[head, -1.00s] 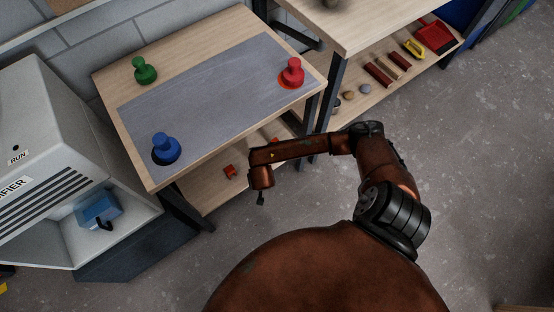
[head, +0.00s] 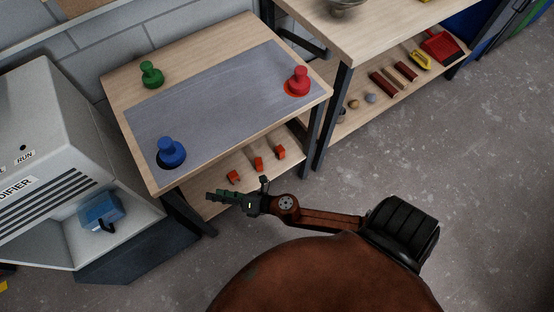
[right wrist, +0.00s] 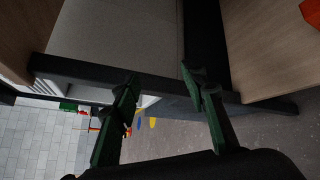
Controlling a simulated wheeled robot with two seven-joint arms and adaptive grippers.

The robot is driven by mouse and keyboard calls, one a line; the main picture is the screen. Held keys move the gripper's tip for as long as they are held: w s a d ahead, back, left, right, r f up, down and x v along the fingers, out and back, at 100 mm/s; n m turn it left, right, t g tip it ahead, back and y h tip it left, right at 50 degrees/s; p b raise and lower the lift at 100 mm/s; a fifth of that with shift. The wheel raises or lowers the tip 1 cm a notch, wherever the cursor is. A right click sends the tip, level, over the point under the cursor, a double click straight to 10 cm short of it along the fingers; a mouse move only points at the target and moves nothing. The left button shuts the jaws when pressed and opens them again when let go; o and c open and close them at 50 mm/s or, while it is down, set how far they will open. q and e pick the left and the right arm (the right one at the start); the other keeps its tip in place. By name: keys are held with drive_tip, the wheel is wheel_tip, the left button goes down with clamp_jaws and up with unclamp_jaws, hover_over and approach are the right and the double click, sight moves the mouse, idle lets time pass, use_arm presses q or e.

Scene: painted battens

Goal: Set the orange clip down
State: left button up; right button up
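Three small orange clips stand in a row on the lower shelf of the small wooden table in the head view: a left one (head: 233,177), a middle one (head: 258,164) and a right one (head: 280,152). My right gripper (head: 212,196) is just in front of the shelf's edge, left of and nearer than the left clip. Its dark green fingers are spread apart in the right wrist view (right wrist: 160,75), with nothing between them. Part of an orange thing (right wrist: 312,12) shows at that view's top right corner, on wood. My left gripper is not in view.
A dark table leg (head: 190,213) stands close to my right gripper. A grey machine (head: 55,150) is at the left. The floor at right is clear.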

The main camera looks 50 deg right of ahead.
drive_tip(key=s+d+f+m+g+h, duration=0.1)
drive_tip(key=s+d+f+m+h, duration=0.3)
drive_tip(key=d+f+m+h, duration=0.55)
drive_tip(key=s+d+f+m+g, duration=0.5)
drive_tip(key=s+d+f+m, duration=0.6)
drive_tip(key=s+a+f+m+g+y, duration=0.1)
drive_tip(key=s+f+m+g, duration=0.3)
drive_tip(key=s, duration=0.9)
drive_tip(key=s+a+f+m+g+y, duration=0.1)
drive_tip(key=s+f+m+g, duration=0.3)
drive_tip(key=s, duration=0.9)
wheel_tip(320, 180, down, 2)
drive_tip(key=shift+a+f+m, duration=0.1)
drive_tip(key=shift+a+m, duration=0.25)
drive_tip(key=shift+m, duration=0.2)
